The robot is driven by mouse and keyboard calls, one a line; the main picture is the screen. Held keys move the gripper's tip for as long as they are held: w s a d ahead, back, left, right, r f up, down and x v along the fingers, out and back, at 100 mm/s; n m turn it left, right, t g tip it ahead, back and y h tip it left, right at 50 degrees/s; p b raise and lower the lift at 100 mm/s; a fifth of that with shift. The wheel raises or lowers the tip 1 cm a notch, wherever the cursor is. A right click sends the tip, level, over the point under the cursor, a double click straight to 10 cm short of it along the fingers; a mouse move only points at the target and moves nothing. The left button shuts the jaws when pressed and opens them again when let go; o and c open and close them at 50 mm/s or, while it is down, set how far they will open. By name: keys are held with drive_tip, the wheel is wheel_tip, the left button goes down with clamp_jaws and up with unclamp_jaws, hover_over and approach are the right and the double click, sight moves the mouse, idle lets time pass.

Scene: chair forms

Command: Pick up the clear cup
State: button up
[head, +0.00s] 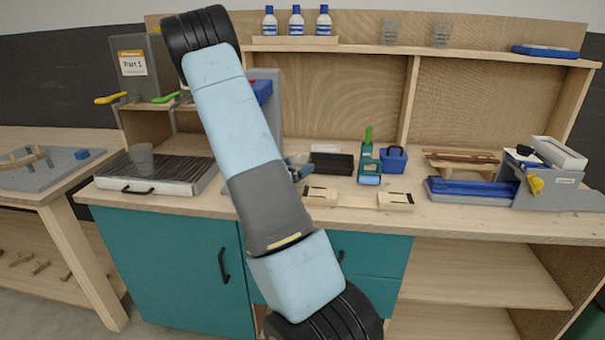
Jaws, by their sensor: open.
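A clear cup (141,159) stands upright on the dark ribbed top of a low tray-like box (192,186) at the left of the workbench. Two more clear cups, one (390,32) left of the other (441,35), stand on the high shelf at the back. My arm crosses the middle of the view, from bottom right to upper left. I cannot make out my gripper; it is out of the picture or hidden behind the arm. Nothing visible touches the cup on the box.
Three white and blue bottles (296,20) stand on the shelf (470,53). A blue basket (394,159), a black block (332,163) and wooden pieces (396,201) lie mid-bench. Blue and grey holders (465,190) fill the right.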

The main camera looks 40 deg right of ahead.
sight(305, 161)
drive_tip(key=d, duration=0.3)
drive_tip(key=shift+w+d+f, duration=0.1)
drive_tip(key=shift+w, duration=0.2)
drive_tip(key=shift+c, duration=0.4)
drive_tip(key=c, duration=0.7)
